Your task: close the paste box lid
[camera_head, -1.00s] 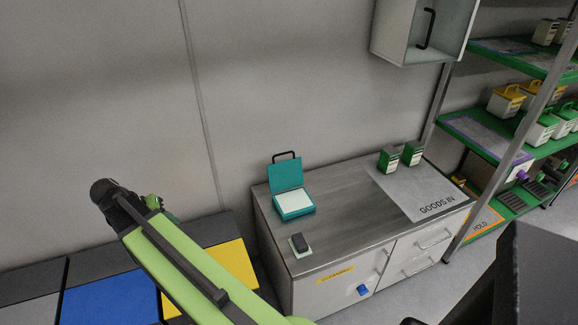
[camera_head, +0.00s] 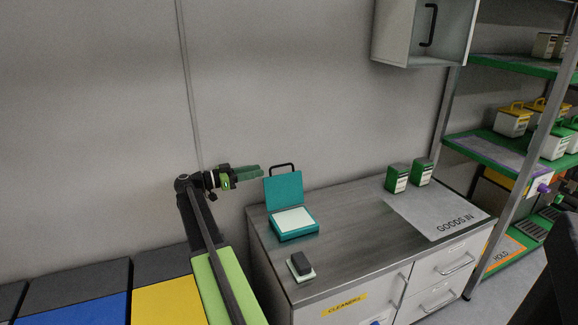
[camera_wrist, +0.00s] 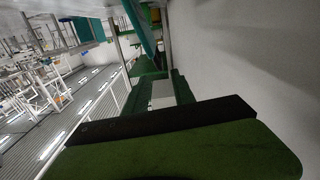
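The paste box (camera_head: 293,236) is a teal box with a pale top inside, standing on the left part of the grey counter in the head view. Its teal lid (camera_head: 284,192) stands raised at the back, with a black handle (camera_head: 282,166) on its upper edge. My gripper (camera_head: 250,173), with green fingers, points right toward the lid from its left, at about the height of the lid's upper part. In the head view a small gap seems to lie between them. Green finger surfaces (camera_wrist: 180,150) fill the bottom of the wrist view.
A dark block with a pale base (camera_head: 300,267) sits on the counter (camera_head: 345,240) in front of the box. Two green-and-white containers (camera_head: 397,178) stand by the GOODS IN mat (camera_head: 435,212) at the right. A wall cabinet (camera_head: 405,32) hangs above; shelving (camera_head: 490,150) stands at far right.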

